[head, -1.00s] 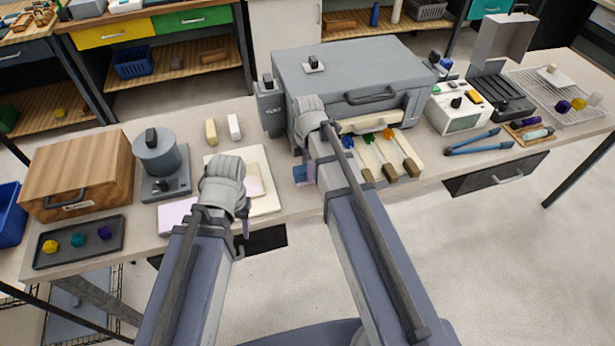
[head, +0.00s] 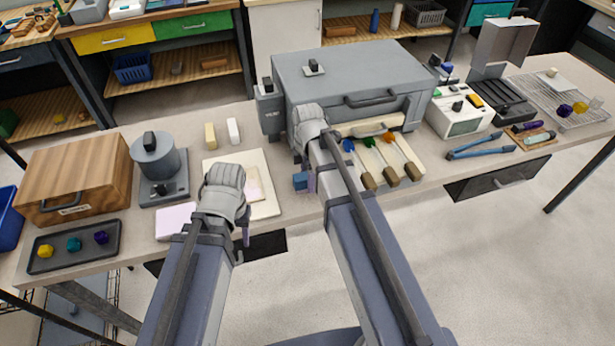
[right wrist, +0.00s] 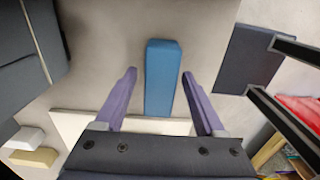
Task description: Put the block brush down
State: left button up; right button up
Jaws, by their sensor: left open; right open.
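The block brush appears as a blue block (right wrist: 162,75) on the table in the right wrist view. In the head view the blue block (head: 300,181) shows beside my right gripper, near a pale board (head: 265,205). My right gripper (right wrist: 160,82) is open, with one purple finger on each side of the block and a visible gap on both sides. In the head view its wrist hides most of the right gripper (head: 312,180). My left gripper (head: 245,230) is at the table's front edge by the board; its arm hides most of it.
A grey oven-like box (head: 350,85) stands behind my right arm. A tray of colored-tipped tools (head: 385,160) lies right of it. A grey device (head: 160,170), a wooden box (head: 75,180) and a dark tray (head: 75,262) stand left. Two small blocks (head: 222,133) lie behind the board.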

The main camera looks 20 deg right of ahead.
jog(key=shift+r, duration=0.2)
notch_tip(320, 180, up, 12)
jog(key=p, duration=1.2)
jog(key=s+a+m+h, duration=0.1)
jog(key=s+a+m, duration=0.9)
jog(key=s+m, duration=0.4)
jog(key=shift+s+a+m, duration=0.15)
jog(key=shift+a+m, duration=0.05)
jog(key=shift+m, duration=0.1)
